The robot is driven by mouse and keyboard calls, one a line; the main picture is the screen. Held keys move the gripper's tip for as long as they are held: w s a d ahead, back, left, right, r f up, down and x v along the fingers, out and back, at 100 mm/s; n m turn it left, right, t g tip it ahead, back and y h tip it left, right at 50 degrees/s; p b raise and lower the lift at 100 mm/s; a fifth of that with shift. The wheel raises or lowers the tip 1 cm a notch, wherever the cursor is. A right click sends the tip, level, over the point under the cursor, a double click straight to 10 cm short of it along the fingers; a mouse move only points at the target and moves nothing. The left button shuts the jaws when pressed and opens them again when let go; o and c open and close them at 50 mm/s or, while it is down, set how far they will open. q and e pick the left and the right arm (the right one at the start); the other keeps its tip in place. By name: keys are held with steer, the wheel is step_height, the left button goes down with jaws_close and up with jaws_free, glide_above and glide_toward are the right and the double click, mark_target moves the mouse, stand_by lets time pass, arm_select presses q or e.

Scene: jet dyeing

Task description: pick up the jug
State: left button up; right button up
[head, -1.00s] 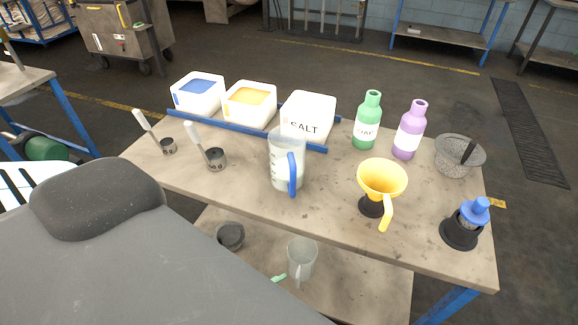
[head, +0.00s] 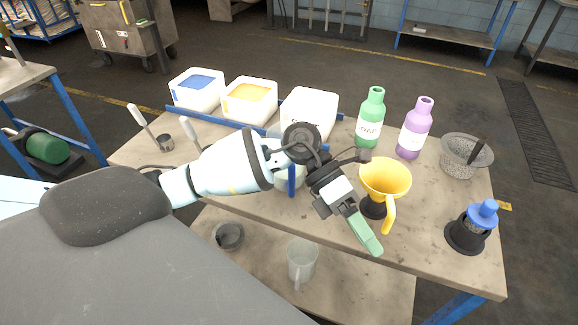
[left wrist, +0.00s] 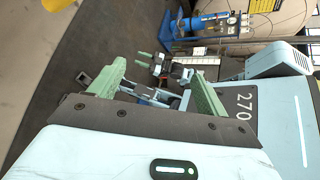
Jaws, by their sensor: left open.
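The clear jug with a blue handle (head: 291,180) stands on the table, mostly hidden behind my left arm and wrist in the head view. My left gripper (head: 368,238) is in front of and to the right of the jug, above the table's front edge, pointing down and right. Its green fingers stand apart with nothing between them in the left wrist view (left wrist: 158,86). A second clear jug (head: 301,262) stands on the lower shelf. What looks like my right gripper (left wrist: 153,61) shows small in the left wrist view; its jaw state is unclear.
A yellow funnel (head: 385,178) stands close to the right of my left gripper. Green (head: 370,118) and purple (head: 414,128) bottles, a grey bowl (head: 466,156) and a blue-capped item (head: 478,224) are farther right. White bins (head: 309,112) line the back.

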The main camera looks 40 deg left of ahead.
arm_select(q)
steer(key=w+a+r+t+y, duration=0.1)
steer(key=w+a+r+y, duration=0.1)
steer(key=a+y, duration=0.2)
steer(key=w+a+r+t+y, duration=0.1)
steer(key=w+a+r+y, duration=0.1)
steer(key=a, duration=0.8)
steer(key=w+a+r+t+y, duration=0.1)
steer(key=w+a+r+y, duration=0.2)
steer(key=a+y, duration=0.3)
steer(key=shift+w+a+t+b, duration=0.35)
steer(key=shift+w+a, duration=0.3)
steer(key=shift+a, duration=0.25)
steer(key=shift+w+d+f, duration=0.1)
steer(key=shift+f, duration=1.85)
steer(key=shift+w+d+f, duration=0.1)
steer(key=shift+f, duration=1.8)
steer(key=c, duration=1.4)
